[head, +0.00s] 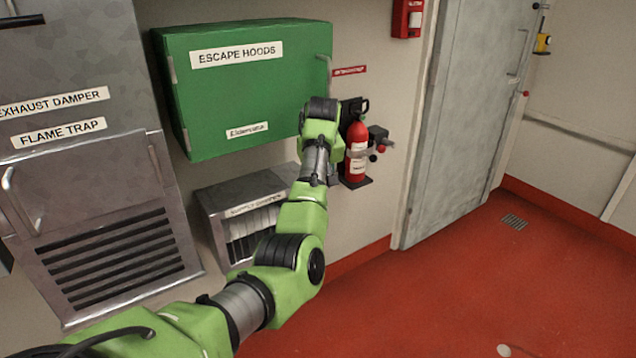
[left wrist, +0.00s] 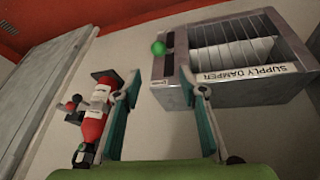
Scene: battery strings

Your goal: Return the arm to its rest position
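My left arm (head: 301,215) reaches from the bottom left of the head view up in front of the wall, between the green cabinet and the fire extinguisher. Its gripper is hidden from the head view, behind the wrist. In the left wrist view my left gripper (left wrist: 157,88) is open. Its two teal-padded fingers are wide apart with nothing between them. My right arm and gripper are in neither view.
The green escape hoods cabinet (head: 250,95), red extinguisher (head: 358,150) and supply damper box (head: 213,212) are close around the arm. In the left wrist view a green knob (left wrist: 158,48) shows on that box. A grey door (head: 455,120) stands right; the red floor (head: 440,285) is largely clear.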

